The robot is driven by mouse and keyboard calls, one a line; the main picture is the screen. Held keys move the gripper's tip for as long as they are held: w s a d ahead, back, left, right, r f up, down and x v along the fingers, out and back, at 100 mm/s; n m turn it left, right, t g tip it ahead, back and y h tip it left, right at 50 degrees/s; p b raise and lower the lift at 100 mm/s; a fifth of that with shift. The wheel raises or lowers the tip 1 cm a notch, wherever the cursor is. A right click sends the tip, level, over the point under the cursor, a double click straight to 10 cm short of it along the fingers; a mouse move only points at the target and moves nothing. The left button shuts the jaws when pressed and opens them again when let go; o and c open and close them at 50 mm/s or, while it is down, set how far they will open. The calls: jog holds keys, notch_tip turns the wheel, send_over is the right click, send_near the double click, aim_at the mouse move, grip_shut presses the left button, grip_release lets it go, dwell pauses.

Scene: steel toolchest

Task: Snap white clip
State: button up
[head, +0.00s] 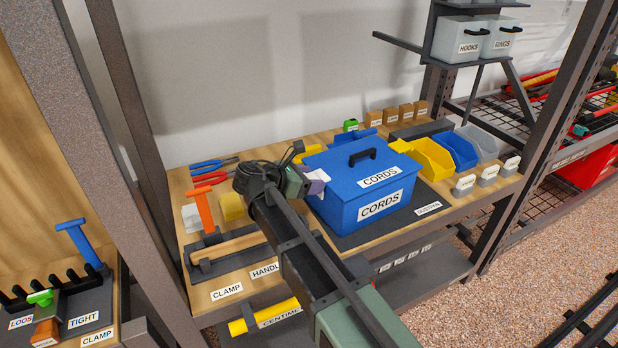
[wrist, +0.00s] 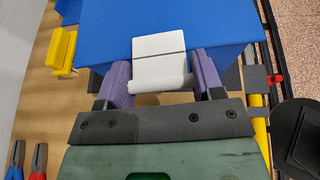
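A white clip (wrist: 158,62) sits at the near edge of the blue CORDS box in the wrist view. It has a flat upper plate and a thicker bar along its lower end. The blue box (head: 345,210) has its lid on, with a black handle on top. My gripper (wrist: 162,82) has its two purple fingers spread apart, one on each side of the clip. I cannot tell whether the pads touch it. In the head view my gripper (head: 314,184) is at the box's left side, and the clip (head: 317,174) is partly hidden there.
The wooden bench has an orange clamp (head: 203,207) and red and blue pliers (head: 212,170) to the left. Yellow (head: 432,158) and blue (head: 456,150) bins stand to the right. A yellow piece (wrist: 62,50) lies left of the box in the wrist view.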

jog(key=o, duration=0.3)
jog(key=p+v, duration=0.4)
jog(key=v, duration=0.6)
jog(key=shift+s+a+r, duration=0.1)
jog(key=shift+s+a, duration=0.05)
jog(key=shift+a, duration=0.25)
